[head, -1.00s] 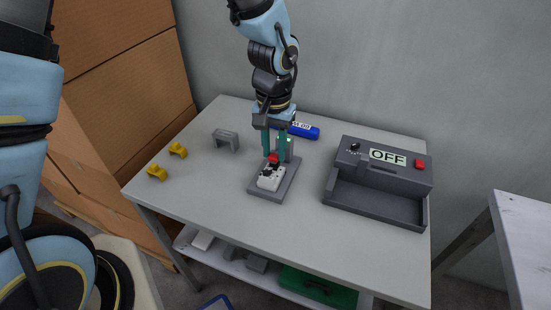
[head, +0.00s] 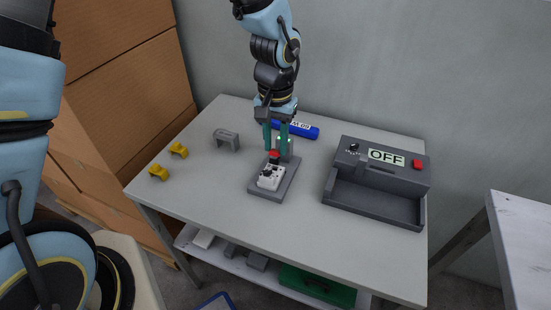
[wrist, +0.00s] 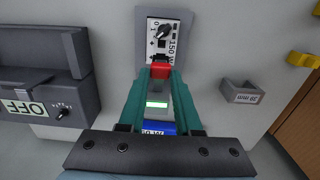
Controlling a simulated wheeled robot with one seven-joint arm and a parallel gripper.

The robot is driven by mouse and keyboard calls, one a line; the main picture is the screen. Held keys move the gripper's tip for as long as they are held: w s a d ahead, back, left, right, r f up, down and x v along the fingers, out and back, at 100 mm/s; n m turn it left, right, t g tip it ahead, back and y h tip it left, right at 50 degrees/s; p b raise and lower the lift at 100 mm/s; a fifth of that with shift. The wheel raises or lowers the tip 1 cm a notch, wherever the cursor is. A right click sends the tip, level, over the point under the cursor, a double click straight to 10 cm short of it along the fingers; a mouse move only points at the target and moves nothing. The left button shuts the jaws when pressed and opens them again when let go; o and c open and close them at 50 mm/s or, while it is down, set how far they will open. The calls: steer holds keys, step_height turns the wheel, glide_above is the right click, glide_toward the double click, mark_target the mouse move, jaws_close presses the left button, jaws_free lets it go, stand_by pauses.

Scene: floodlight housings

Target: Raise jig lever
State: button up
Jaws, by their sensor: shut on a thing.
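The jig has a grey base plate (head: 284,183) with a white housing (head: 269,177) on it, and an upright with a small green light at its back. The lever has a red handle (head: 274,154), which also shows in the wrist view (wrist: 160,70). My gripper (head: 274,150) has teal fingers and reaches down to the handle from behind. In the wrist view its fingertips (wrist: 160,74) are shut on the red handle, one on each side. The housing, with a black knob and a 150 W label, lies just beyond them. The lever's pivot is hidden.
A grey test box (head: 380,165) reading OFF, with a red button, stands at right. A blue labelled object (head: 303,131) lies behind the jig. A grey bracket (head: 227,140) and two yellow pieces (head: 178,150) are at left. The table front is clear.

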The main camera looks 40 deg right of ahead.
steer(key=shift+w+d+r, duration=0.15)
steer(key=shift+d+r, duration=0.05)
steer(key=shift+r, duration=0.05)
steer(key=shift+w+d+r+p, duration=0.2)
steer(key=shift+d+r+p, duration=0.15)
steer(key=shift+d, duration=0.05)
steer(key=shift+w+d, duration=0.1)
stand_by(0.4)
steer(key=shift+d+r, duration=0.1)
steer(key=shift+r, duration=0.05)
steer(key=shift+w+d+p, duration=0.15)
steer(key=shift+p, duration=0.15)
steer(key=shift+d, duration=0.1)
steer(key=shift+w+d+r, duration=0.2)
steer(key=shift+w+d, duration=0.1)
steer(key=shift+d, duration=0.15)
